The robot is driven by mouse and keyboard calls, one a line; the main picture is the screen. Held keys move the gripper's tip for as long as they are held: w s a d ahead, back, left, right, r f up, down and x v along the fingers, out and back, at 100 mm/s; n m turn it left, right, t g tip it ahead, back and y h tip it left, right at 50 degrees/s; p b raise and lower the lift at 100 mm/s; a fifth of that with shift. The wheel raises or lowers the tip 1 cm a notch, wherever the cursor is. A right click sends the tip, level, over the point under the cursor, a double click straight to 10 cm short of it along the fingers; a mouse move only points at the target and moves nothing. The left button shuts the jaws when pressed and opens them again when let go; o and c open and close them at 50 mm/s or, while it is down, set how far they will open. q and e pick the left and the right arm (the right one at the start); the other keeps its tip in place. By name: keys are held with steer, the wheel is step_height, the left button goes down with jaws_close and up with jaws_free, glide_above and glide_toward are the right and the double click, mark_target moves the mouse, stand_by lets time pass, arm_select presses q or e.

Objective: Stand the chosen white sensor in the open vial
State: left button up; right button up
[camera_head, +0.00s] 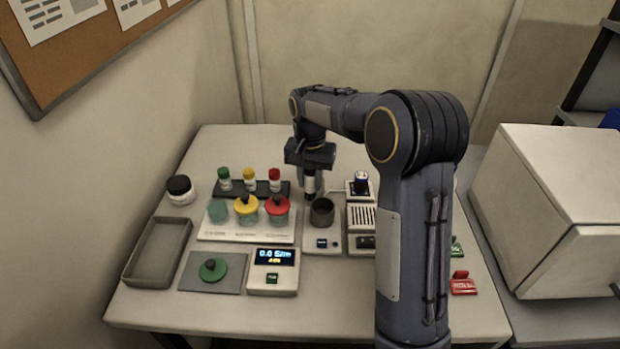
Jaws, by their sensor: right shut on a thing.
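My right gripper (311,183) hangs down over the back middle of the table, shut on a small light-coloured piece (310,171) that looks like the white sensor; fingers and arm hide much of it. The open vial (217,211) is greenish, lidless, at the left end of a white rack (246,235), to the left of and nearer than the gripper. Beside it stand vials with a yellow lid (246,204) and a red lid (277,205). A green lid (212,269) lies on a grey mat (198,285). My left gripper is out of view.
A dark cup (322,211) stands on a small device just in front of the gripper. Behind the vials, a dark rack holds green-, yellow- and red-capped bottles (249,181). A meter (273,271) and an empty tray (157,253) stand in front. My right arm hides the table's right part.

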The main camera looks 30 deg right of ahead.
steer(key=shift+f, duration=0.2)
steer(key=o, duration=1.1)
steer(key=shift+c, duration=0.2)
